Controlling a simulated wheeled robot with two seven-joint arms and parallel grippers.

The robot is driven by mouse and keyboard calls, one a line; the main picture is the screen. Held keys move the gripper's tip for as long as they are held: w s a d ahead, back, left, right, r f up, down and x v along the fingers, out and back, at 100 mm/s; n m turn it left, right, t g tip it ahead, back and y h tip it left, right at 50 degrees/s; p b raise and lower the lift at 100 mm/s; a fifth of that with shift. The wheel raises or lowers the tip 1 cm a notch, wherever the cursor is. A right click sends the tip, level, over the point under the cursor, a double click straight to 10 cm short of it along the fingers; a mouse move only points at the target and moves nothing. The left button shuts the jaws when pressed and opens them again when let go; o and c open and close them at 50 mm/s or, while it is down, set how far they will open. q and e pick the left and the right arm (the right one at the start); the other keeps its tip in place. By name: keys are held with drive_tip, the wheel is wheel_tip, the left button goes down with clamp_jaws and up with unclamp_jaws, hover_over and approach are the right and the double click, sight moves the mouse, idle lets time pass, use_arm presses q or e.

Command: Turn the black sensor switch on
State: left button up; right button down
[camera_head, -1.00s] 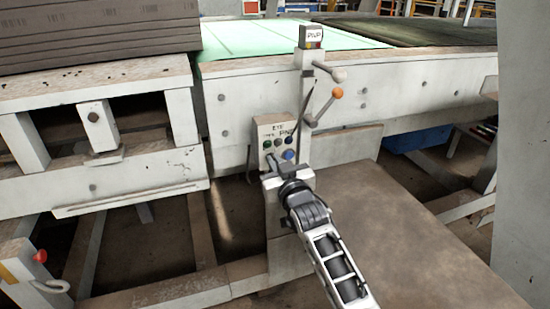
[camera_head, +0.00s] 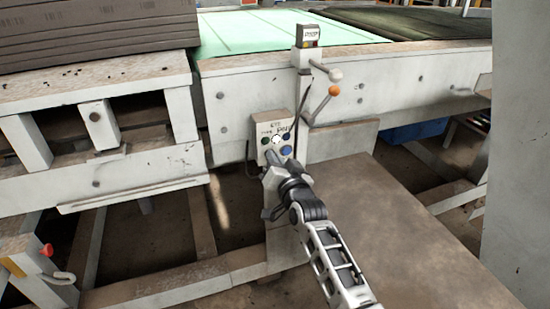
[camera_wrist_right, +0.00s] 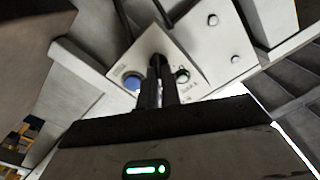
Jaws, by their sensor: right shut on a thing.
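A small pale control box (camera_head: 262,128) with round buttons is mounted on the machine's front post. A blue button (camera_head: 286,150) and a bright white lit button (camera_head: 277,139) show on it. My left gripper is not in view.
Two levers, one with a white knob (camera_head: 335,75) and one with an orange knob (camera_head: 333,90), stick out above right of the box. A small display unit (camera_head: 308,36) tops the post. A brown flat surface (camera_head: 390,220) lies right of my arm.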

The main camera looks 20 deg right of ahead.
idle(0.4)
drive_tip(key=c, duration=1.6)
unclamp_jaws()
drive_tip(key=shift+s, duration=0.1)
drive_tip(key=s, duration=1.5)
drive_tip(key=shift+s+d+p, duration=0.25)
drive_tip(key=shift+s+p, duration=0.15)
drive_tip(key=shift+p, duration=0.05)
drive_tip(key=s+a+f+n+g+y, duration=0.1)
drive_tip(key=s+a+f+n+g, duration=0.1)
drive_tip(key=s+f, duration=0.4)
drive_tip(key=s+a+f+n+g+y, duration=0.1)
drive_tip(key=s+a+f+n+g, duration=0.2)
drive_tip(key=s, duration=0.8)
wheel_tip(320, 180, down, 3)
drive_tip(key=n+g, duration=0.2)
drive_tip(key=shift+a+n+y, duration=0.35)
drive_tip(key=shift+n+y, duration=0.05)
